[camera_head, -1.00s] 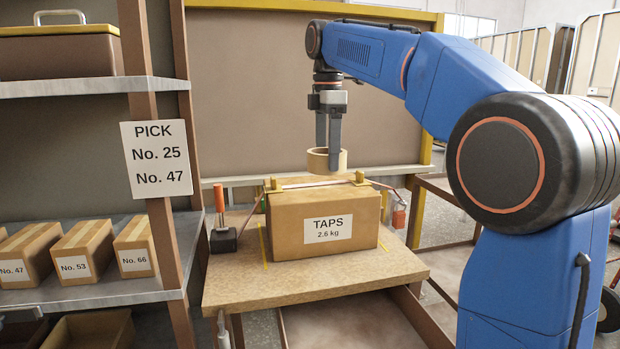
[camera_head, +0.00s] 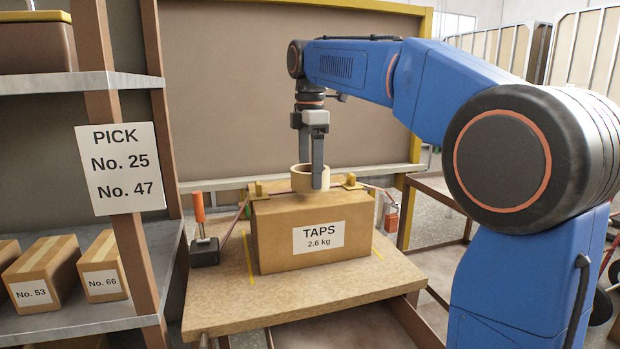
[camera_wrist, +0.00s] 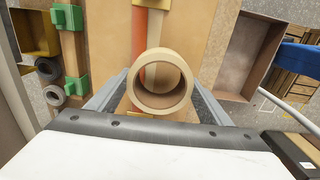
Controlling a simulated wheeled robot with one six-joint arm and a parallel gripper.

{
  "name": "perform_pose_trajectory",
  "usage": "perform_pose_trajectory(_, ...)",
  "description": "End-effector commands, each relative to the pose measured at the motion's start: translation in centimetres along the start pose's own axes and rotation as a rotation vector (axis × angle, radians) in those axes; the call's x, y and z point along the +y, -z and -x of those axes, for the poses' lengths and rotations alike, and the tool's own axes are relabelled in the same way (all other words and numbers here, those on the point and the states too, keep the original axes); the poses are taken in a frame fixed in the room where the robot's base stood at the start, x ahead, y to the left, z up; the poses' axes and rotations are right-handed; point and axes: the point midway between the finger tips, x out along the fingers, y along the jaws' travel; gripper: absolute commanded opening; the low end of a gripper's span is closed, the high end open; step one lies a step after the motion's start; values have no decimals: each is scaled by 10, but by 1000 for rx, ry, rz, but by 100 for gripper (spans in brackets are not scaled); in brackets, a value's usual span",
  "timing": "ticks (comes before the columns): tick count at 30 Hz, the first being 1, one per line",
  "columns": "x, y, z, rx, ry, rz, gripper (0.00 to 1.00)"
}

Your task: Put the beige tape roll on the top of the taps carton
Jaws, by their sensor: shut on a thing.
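The beige tape roll (camera_head: 301,180) is a short wide ring, held upright on its axis between the fingers of my gripper (camera_head: 313,178). My gripper is shut on it, and one finger hides part of the roll. The wrist view shows the roll (camera_wrist: 162,101) end-on, with a finger on each side. The taps carton (camera_head: 275,250) is a brown box labelled TAPS 2.6 kg on a wooden board. The roll is at the carton's top, in the middle; I cannot tell whether it touches.
Yellow clamps (camera_head: 350,182) and a strap lie along the carton's back top edge. An orange-handled tool in a dark block (camera_head: 205,250) stands left of the carton. A shelf with numbered boxes (camera_head: 102,282) and a PICK sign (camera_head: 121,168) is at the left.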

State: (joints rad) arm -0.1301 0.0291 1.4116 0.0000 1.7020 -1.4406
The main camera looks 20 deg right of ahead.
Motion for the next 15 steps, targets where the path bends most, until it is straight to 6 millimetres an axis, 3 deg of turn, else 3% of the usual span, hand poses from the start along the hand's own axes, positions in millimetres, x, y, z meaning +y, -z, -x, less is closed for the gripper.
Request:
perform_pose_trajectory(6,0,0,-19,0,-2,0,48)
perform_pose_trajectory(15,0,0,-21,0,-1,0,48)
